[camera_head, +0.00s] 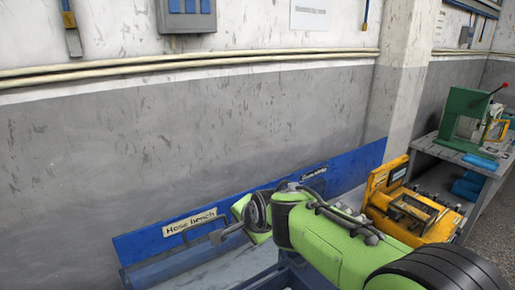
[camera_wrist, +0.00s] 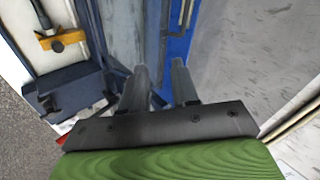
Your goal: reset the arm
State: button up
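My green arm (camera_head: 325,240) reaches from the lower right over the blue bench with the "Hose bench" label (camera_head: 190,225). Its wrist is bent toward the left. My gripper (camera_head: 218,238) is at the left end of the arm, above the bench and apart from the back panel. In the wrist view, the two dark fingers of my gripper (camera_wrist: 160,78) stand apart with nothing between them. The bench's grey top and blue edge show beyond the fingertips.
A yellow machine (camera_head: 412,208) stands close to the right of my arm. A green press (camera_head: 465,120) is on a table farther right. A scuffed wall (camera_head: 190,140) rises behind the bench. The wrist view shows a dark blue box-like part (camera_wrist: 65,95) at left.

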jog(key=s+d+n+h+b, duration=0.3)
jog(key=s+d+n+h, duration=0.15)
jog(key=s+d, duration=1.25)
jog(key=s+d+f+n+g, duration=0.1)
jog(key=s+d+f+n, duration=0.1)
jog(key=s, duration=0.4)
jog(key=s+d+f+n+g, duration=0.1)
jog(key=s+d+f+n, duration=0.1)
jog(key=s, duration=0.5)
jog(key=shift+s+f+b, duration=0.15)
jog(key=shift+f+b, duration=0.2)
jog(key=shift+f, duration=0.3)
